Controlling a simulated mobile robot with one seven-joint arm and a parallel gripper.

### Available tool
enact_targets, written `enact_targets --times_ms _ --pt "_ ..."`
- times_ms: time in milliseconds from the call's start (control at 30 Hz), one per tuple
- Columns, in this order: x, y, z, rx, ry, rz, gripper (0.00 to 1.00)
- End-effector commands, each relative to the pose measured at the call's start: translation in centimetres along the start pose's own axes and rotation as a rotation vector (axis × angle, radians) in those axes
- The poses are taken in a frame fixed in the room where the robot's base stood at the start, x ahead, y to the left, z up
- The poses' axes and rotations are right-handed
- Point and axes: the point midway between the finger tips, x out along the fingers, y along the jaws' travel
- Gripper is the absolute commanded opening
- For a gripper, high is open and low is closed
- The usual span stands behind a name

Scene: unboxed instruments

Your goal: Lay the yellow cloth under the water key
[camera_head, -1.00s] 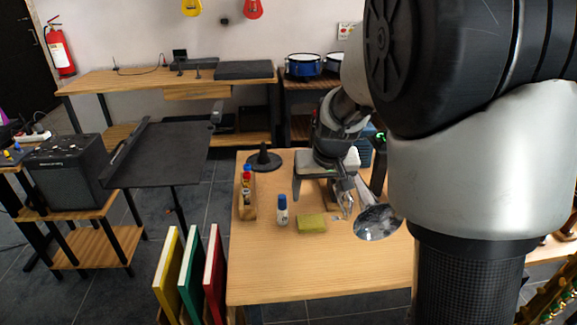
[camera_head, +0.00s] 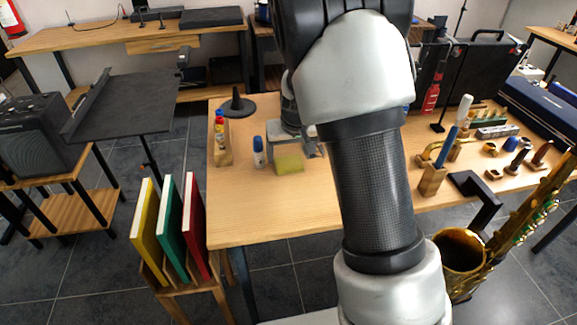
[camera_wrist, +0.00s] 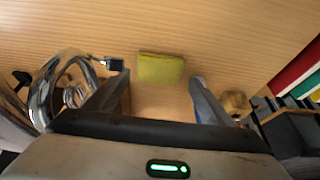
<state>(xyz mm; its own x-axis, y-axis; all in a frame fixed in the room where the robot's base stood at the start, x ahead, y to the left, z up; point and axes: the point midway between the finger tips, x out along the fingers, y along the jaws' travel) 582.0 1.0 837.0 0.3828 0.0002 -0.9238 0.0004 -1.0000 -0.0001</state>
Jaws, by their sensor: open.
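The yellow cloth (camera_head: 289,163) lies as a folded, flat pad on the wooden table, right of a blue-capped bottle (camera_head: 258,152). In the wrist view the cloth (camera_wrist: 161,69) lies beyond my gripper (camera_wrist: 158,78), roughly centred between the spread fingers. My gripper is open and empty; in the head view it is partly hidden by my arm. A shiny silver instrument with curved tubing (camera_wrist: 72,92) lies at the left in the wrist view, beside the left finger. I cannot make out its water key. My arm hides the instrument in the head view.
A wooden holder with small bottles (camera_head: 221,145) and a black cone stand (camera_head: 236,106) are at the table's left. A saxophone (camera_head: 465,262) is at the right. The table front is clear.

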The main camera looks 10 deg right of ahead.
Motion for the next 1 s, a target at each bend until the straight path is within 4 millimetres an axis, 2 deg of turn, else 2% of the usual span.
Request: enact_targets --times_ms 33,200,300,500,700,767,1000 --pt "1.1 0.1 0.1 0.0 -0.001 0.001 0.76" --pt "3.7 0.3 0.1 0.001 -0.001 0.001 0.76" --pt "4.3 0.3 -0.1 0.001 0.0 0.001 0.76" --pt "4.2 0.3 -0.1 0.001 0.001 0.0 0.76" --pt "4.2 0.2 -0.1 0.001 0.0 0.0 0.45" --pt "4.2 0.2 -0.1 0.001 0.0 0.0 0.41" --pt "3.7 0.2 -0.3 0.0 0.002 0.0 0.41"
